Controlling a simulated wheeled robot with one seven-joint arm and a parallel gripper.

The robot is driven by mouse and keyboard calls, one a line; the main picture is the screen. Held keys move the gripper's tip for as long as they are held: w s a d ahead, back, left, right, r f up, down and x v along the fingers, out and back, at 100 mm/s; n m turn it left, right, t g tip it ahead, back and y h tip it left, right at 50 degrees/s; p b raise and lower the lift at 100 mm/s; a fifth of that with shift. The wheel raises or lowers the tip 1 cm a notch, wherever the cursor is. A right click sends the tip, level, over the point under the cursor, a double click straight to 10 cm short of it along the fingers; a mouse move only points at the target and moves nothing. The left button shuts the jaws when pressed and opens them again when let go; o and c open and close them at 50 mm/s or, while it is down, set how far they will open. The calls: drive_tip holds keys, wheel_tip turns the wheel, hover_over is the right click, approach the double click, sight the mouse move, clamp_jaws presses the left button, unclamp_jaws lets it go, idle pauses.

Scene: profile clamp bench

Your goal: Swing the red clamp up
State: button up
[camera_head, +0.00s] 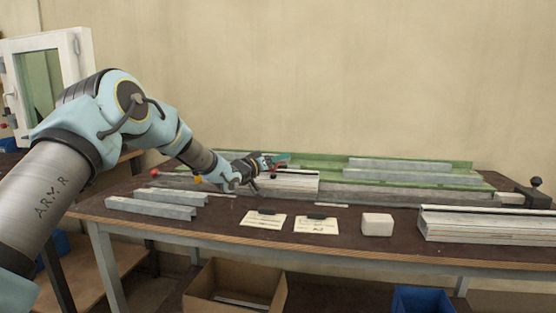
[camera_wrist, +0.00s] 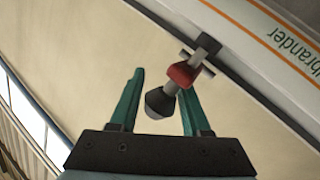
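The red clamp (camera_wrist: 183,74) shows in the wrist view as a short red part on a dark bracket (camera_wrist: 208,45), with a dark rounded knob (camera_wrist: 160,103) at its near end. My gripper (camera_wrist: 162,86) has its two green fingers spread, one on each side of the knob. A gap shows between the knob and the left finger; the right finger is close to it, and I cannot tell whether they touch. In the head view my gripper (camera_head: 283,160) is over the back of the bench, with a small red part (camera_head: 273,176) just below it.
A dark-knobbed device (camera_head: 535,190) stands at the right end. A cardboard box (camera_head: 237,290) is below.

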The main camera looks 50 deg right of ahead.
clamp_jaws()
idle(1.1)
